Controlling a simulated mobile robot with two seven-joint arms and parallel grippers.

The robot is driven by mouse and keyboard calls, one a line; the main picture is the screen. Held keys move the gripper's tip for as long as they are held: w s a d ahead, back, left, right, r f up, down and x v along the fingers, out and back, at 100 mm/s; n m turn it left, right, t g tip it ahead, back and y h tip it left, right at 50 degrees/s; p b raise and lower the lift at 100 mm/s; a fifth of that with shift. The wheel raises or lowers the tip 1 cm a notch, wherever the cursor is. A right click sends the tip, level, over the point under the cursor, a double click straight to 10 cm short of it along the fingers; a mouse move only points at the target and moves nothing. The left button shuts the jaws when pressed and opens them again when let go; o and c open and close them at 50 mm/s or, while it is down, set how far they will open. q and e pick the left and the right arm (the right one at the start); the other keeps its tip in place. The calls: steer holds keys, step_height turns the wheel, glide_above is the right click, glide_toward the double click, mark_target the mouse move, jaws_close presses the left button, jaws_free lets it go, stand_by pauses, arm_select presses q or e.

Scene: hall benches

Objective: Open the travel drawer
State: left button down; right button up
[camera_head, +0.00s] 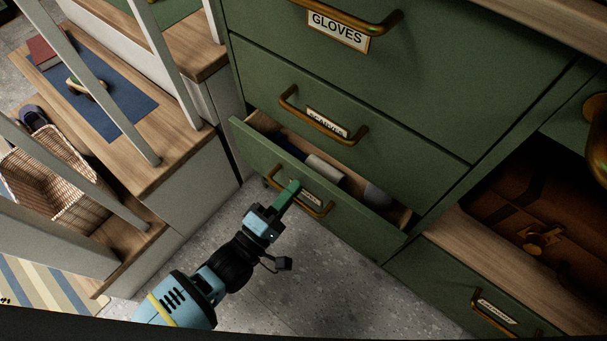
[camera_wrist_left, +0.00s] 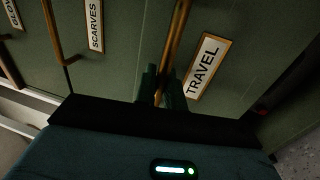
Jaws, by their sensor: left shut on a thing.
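The travel drawer (camera_head: 340,200) is the lowest green drawer of its stack, and it stands partly open with its contents showing. Its brass handle (camera_head: 319,213) is on the front, beside a small label. In the left wrist view the label (camera_wrist_left: 207,66) reads TRAVEL, and the brass handle (camera_wrist_left: 175,38) runs between my fingers. My left gripper (camera_head: 291,192) is shut on this handle, and its fingers (camera_wrist_left: 160,88) also show in the left wrist view. The fingers hide part of the handle. My right gripper is not in view.
Closed scarves (camera_head: 327,123) and gloves (camera_head: 338,30) drawers are above. A brown suitcase (camera_head: 530,215) sits in an open shelf at right, over another closed drawer (camera_head: 440,280). White posts (camera_head: 110,95), wooden steps and a wicker basket (camera_head: 50,185) are at left. Grey floor (camera_head: 290,275) in front is clear.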

arm_select(q)
steer(key=r+p+v, duration=0.3)
steer(key=v, duration=1.2)
steer(key=shift+s+a, duration=0.4)
steer(key=shift+s, duration=0.05)
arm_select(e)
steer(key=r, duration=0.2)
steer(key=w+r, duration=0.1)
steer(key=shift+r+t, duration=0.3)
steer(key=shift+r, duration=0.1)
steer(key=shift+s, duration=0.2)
arm_select(q)
steer(key=c, duration=1.5)
jaws_free()
steer(key=shift+c, duration=0.2)
steer(key=shift+s, duration=0.1)
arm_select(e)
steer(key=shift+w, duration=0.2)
